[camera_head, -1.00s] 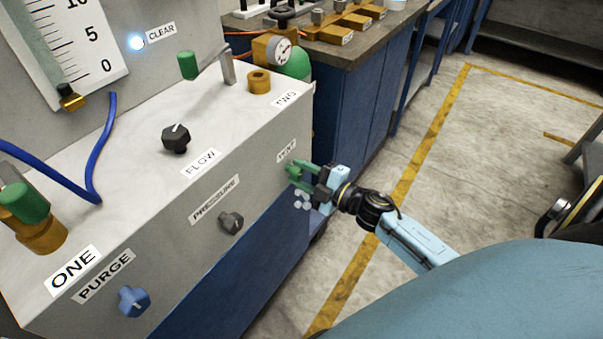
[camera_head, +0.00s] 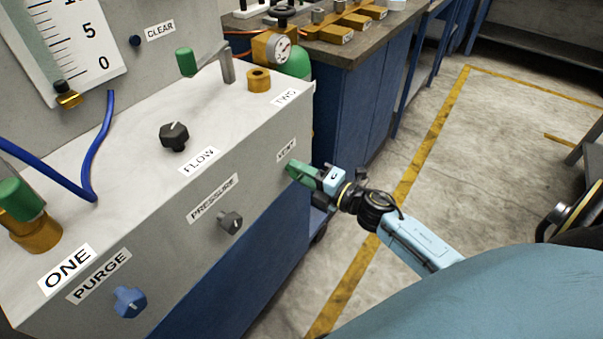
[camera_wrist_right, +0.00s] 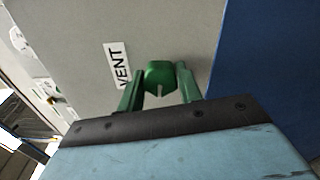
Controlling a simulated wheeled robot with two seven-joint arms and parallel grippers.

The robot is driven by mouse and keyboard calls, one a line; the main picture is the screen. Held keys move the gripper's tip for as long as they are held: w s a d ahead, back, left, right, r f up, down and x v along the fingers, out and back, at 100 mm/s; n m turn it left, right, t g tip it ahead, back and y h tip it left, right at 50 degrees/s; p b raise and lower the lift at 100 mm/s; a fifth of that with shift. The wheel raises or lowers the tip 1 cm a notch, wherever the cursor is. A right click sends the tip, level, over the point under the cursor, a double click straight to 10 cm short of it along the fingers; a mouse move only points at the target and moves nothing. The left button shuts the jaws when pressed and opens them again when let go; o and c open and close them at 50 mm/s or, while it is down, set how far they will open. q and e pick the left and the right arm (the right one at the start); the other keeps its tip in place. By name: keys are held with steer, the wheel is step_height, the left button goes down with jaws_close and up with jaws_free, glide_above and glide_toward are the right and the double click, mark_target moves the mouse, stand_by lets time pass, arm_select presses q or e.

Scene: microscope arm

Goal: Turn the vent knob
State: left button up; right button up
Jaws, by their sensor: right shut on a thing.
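The green vent knob (camera_wrist_right: 160,75) sits on the grey panel face beside the VENT label (camera_wrist_right: 117,65). In the right wrist view it lies between the two green fingers of my right gripper (camera_wrist_right: 161,83), which is shut on it. A pale line shows on the knob's lower part. In the head view my right gripper (camera_head: 296,170) is at the right end of the panel front, just below the VENT label (camera_head: 287,150), and its fingers hide the knob. My left gripper is not in view.
The grey panel box (camera_head: 120,235) also carries a grey pressure knob (camera_head: 231,222), a blue purge knob (camera_head: 130,301) and a black flow knob (camera_head: 174,136). A blue hose (camera_head: 95,165) runs at left. A bench (camera_head: 365,58) with a gauge (camera_head: 280,48) stands behind. Floor to the right is open.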

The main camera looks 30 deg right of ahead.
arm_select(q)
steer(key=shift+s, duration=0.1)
arm_select(e)
steer(key=o, duration=1)
arm_select(q)
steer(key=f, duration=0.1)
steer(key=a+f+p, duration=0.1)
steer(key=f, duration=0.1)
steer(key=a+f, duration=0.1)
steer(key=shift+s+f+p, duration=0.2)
steer(key=shift+p, duration=0.2)
arm_select(e)
steer(key=v, duration=1.3)
steer(key=shift+s, duration=0.2)
